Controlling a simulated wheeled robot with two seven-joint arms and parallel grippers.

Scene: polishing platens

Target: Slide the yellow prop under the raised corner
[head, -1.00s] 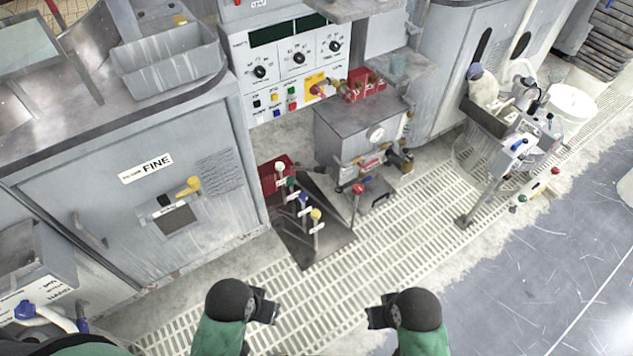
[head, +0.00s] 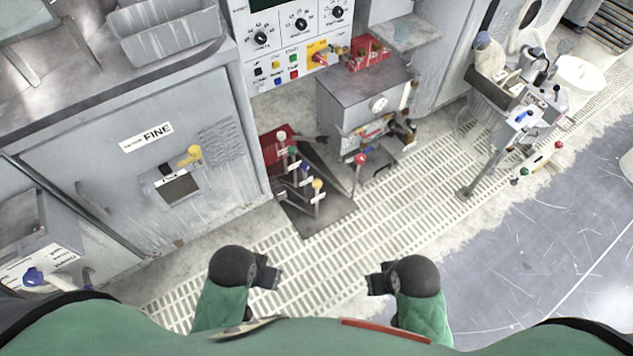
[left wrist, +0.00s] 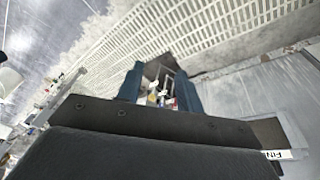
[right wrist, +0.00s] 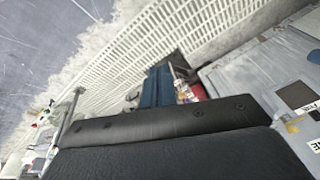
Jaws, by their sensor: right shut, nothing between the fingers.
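I cannot make out a separate yellow prop or a raised corner in these views. In the head view my left gripper (head: 268,273) hangs over the slatted floor, pointing inward. In the left wrist view its two blue fingers (left wrist: 159,90) stand apart with nothing between them. My right gripper (head: 376,283) is opposite it over the same floor; in the right wrist view its blue fingers (right wrist: 158,88) are together and empty. Yellow parts in view are a lever knob (head: 317,184) on the pedal plate and a handle (head: 190,155) on the cabinet.
A grey cabinet (head: 95,185) marked FINE stands left. A dark plate (head: 325,215) with several coloured levers lies ahead, beside a grey box with a gauge (head: 378,103). A post-mounted station (head: 520,125) stands right. The slatted floor (head: 320,275) around my grippers is clear.

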